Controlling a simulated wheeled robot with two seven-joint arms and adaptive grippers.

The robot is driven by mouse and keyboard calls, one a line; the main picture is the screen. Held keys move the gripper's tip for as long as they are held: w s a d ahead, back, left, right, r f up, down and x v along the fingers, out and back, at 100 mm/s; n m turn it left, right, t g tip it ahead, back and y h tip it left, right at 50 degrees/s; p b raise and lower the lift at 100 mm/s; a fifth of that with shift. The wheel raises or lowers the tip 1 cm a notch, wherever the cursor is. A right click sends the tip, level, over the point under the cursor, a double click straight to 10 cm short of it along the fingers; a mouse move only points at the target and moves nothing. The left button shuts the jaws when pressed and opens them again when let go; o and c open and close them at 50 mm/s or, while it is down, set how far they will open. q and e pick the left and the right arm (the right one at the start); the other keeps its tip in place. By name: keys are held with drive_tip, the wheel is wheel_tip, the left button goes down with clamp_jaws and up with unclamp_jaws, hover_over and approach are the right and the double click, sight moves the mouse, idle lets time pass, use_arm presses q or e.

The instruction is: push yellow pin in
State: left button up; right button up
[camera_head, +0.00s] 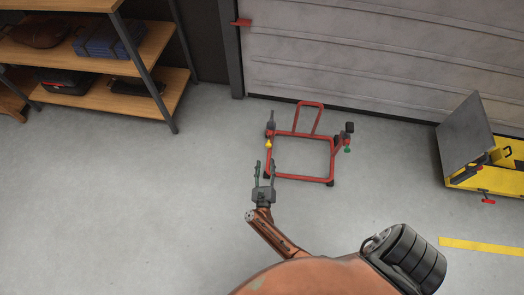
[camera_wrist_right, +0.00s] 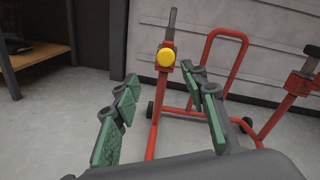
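The yellow pin (camera_head: 268,145) is on the left side of the red motorcycle lift (camera_head: 303,178). In the right wrist view the round head of the yellow pin (camera_wrist_right: 165,57) faces me on the lift's upright post (camera_wrist_right: 158,97). My right gripper (camera_head: 264,168) is open and empty, just in front of the pin. Its green fingers (camera_wrist_right: 165,118) are spread apart in the wrist view, with the pin beyond them and above the gap. No contact shows. How deep the pin sits cannot be told. My left gripper is not in view.
A green pin (camera_head: 347,150) is on the lift's right side. Wooden shelves (camera_head: 100,67) stand at the upper left, and a grey shutter door (camera_head: 380,50) is behind. The floor left of the lift is clear.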

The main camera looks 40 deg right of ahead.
sight(268, 146)
drive_tip(key=w+d+m+g+h+b, duration=0.1)
drive_tip(key=w+d+m+b, duration=0.1)
drive_tip(key=w+d, duration=0.3)
drive_tip(key=shift+d+m, duration=0.1)
drive_tip(key=shift+m, duration=0.5)
drive_tip(key=shift+w+d+r, duration=0.1)
drive_tip(key=shift+w+d, duration=0.25)
drive_tip(key=shift+d, duration=0.05)
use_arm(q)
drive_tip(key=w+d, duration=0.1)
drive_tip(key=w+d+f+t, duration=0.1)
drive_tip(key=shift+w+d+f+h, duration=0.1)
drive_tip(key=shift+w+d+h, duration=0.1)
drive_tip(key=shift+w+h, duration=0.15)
use_arm(e)
drive_tip(key=shift+c, duration=0.7)
clamp_jaws()
